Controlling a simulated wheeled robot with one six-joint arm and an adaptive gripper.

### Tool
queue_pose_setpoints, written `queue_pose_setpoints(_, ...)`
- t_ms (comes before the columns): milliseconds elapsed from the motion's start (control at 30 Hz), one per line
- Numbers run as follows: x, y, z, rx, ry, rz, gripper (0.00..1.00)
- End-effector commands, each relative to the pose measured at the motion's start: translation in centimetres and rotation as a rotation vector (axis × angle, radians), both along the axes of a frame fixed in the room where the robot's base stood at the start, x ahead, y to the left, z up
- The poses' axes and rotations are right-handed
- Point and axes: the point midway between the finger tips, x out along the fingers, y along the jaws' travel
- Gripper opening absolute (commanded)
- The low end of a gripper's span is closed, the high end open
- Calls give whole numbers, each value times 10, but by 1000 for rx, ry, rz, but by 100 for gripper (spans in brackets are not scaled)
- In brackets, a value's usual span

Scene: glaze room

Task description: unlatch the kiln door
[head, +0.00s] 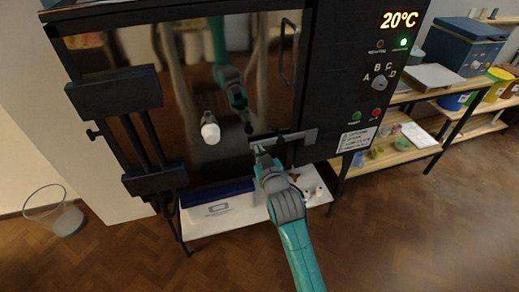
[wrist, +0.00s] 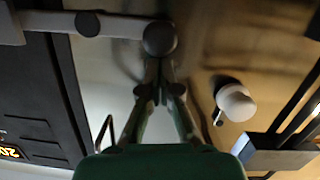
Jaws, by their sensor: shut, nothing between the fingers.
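The kiln door (head: 180,75) is a shiny brownish metal panel in a dark frame and looks closed. The latch, a grey horizontal bar (head: 295,136), crosses from the door's lower right onto the dark control side. In the wrist view the latch bar (wrist: 110,25) ends in a round grey knob (wrist: 160,38). My gripper (head: 260,151) is at the bar's left end. In the wrist view its fingertips (wrist: 158,68) are together right beside the knob, with nothing held between them. I cannot tell whether they touch it.
A dark loop handle (head: 288,50) and a white round-ended peg (head: 210,131) stick out from the door. The control panel reads 20°C and has a dial (head: 380,82). A shelf below holds a white box (head: 218,208). A wire bin (head: 65,218) stands at left.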

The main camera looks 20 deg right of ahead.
Motion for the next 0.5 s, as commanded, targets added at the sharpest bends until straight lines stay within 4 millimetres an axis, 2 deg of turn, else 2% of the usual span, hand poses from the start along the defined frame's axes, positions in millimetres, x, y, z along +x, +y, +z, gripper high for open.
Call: queue_pose_setpoints(500, 0, 1, -4, -39, 1, 1, 0)
